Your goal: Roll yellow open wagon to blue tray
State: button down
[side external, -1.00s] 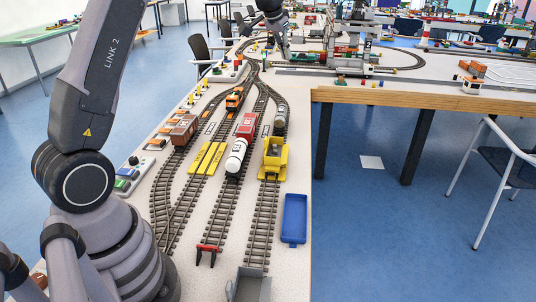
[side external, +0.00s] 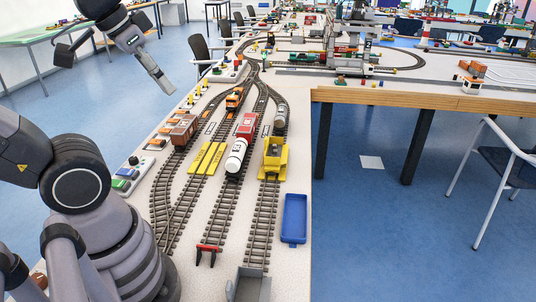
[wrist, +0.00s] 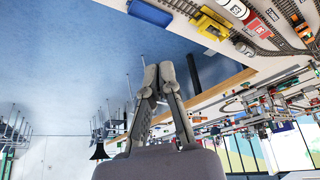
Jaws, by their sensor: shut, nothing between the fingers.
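The yellow open wagon (side external: 274,155) stands on the right-hand track. It also shows at the top of the wrist view (wrist: 211,24). The blue tray (side external: 294,219) lies on the table right of that track, nearer the camera and by the table's right edge. In the wrist view the tray (wrist: 150,12) is at the top, left of the wagon. My gripper (side external: 164,86) is raised at the upper left, well away from both. Its fingers (wrist: 158,72) are shut and hold nothing.
A white tank wagon (side external: 236,158) and a red wagon (side external: 247,126) stand on the track left of the yellow wagon. A brown wagon (side external: 184,130) is further left. A red buffer stop (side external: 209,252) and a grey piece (side external: 249,285) sit at the near track ends.

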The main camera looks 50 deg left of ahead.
jog(key=w+a+r+n+y, duration=0.1)
jog(key=w+a+r, duration=0.1)
jog(key=w, duration=0.5)
jog(key=w+a+r+n, duration=0.1)
jog(key=w+a+r, duration=0.1)
jog(key=w, duration=0.5)
jog(key=w+a+f+n+g+y, duration=0.15)
jog(key=w+a+f, duration=0.3)
jog(key=w, duration=0.55)
jog(key=w+a+f+n+h, duration=0.15)
jog(key=w+a+f, duration=0.3)
jog(key=w, duration=0.65)
jog(key=shift+w+a+f+n+g+y, duration=0.25)
jog(key=shift+w+a+f+n, duration=0.4)
jog(key=shift+w+a+f, duration=3.05)
jog(key=shift+w+a+f+n+g+y, duration=0.45)
jog(key=shift+a+f, duration=0.9)
jog(key=shift+f, duration=5.2)
jog(key=shift+w+a+f+n+g+y, duration=0.1)
jog(key=shift+w+a+f+n, duration=0.7)
jog(key=shift+w+a+f, duration=2.9)
jog(key=s+d+f, duration=0.1)
jog(key=s+f, duration=0.1)
jog(key=s+d, duration=0.1)
jog(key=s, duration=0.1)
jog(key=shift+d+f, duration=0.3)
jog(key=shift+f, duration=0.1)
jog(key=shift+d, duration=0.1)
jog(key=shift+s+d, duration=1.2)
jog(key=shift+s, duration=0.05)
